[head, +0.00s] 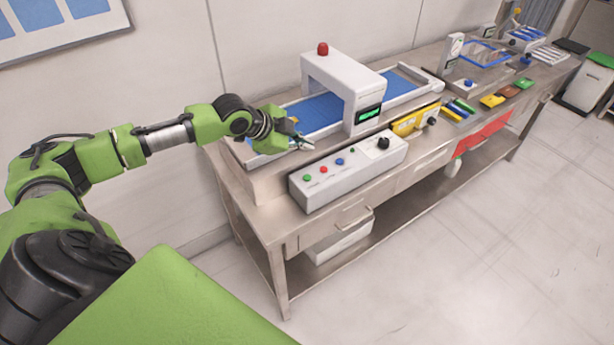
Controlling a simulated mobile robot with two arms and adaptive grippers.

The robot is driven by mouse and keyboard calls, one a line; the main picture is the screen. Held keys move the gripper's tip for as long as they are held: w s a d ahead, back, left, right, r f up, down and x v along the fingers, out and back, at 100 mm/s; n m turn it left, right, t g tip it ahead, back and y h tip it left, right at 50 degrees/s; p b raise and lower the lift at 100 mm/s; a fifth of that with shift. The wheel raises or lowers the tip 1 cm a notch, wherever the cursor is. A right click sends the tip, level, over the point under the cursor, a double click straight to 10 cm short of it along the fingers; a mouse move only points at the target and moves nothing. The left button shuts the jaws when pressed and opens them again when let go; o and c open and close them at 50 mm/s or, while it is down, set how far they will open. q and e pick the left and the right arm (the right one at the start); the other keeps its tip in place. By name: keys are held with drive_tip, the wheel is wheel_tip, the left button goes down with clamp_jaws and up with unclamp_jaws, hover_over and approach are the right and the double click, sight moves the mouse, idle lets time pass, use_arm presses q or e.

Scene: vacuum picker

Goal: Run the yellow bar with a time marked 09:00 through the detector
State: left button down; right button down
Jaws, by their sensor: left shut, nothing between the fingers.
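The detector (341,75) is a white arch with a red lamp on top and a lit green display. It stands over a blue conveyor belt (404,82). My left gripper (308,146) is shut and empty, over the near left end of the conveyor beside the arch. A yellow bar (452,115) lies with blue and green bars on the table to the right of the detector. A yellow piece (492,100) lies farther right. Any time marks are too small to read. My right gripper is not in view.
A white control box (347,171) with coloured buttons and a black knob stands in front of the conveyor. A yellow device (415,121) stands right of it. A red panel (484,134) hangs at the table's front. A blue-edged station (483,56) stands farther back. The floor in front is clear.

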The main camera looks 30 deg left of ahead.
use_arm(q)
drive_tip(key=shift+d, duration=0.1)
drive_tip(key=b, duration=0.7)
hover_over(305, 178)
wheel_tip(305, 178, down, 6)
drive_tip(key=shift+d+f, duration=0.1)
drive_tip(key=shift+f, duration=0.15)
drive_tip(key=shift+f+b, duration=0.55)
drive_tip(key=shift+f, duration=0.6)
drive_tip(key=shift+f, duration=0.2)
drive_tip(key=shift+f, duration=0.15)
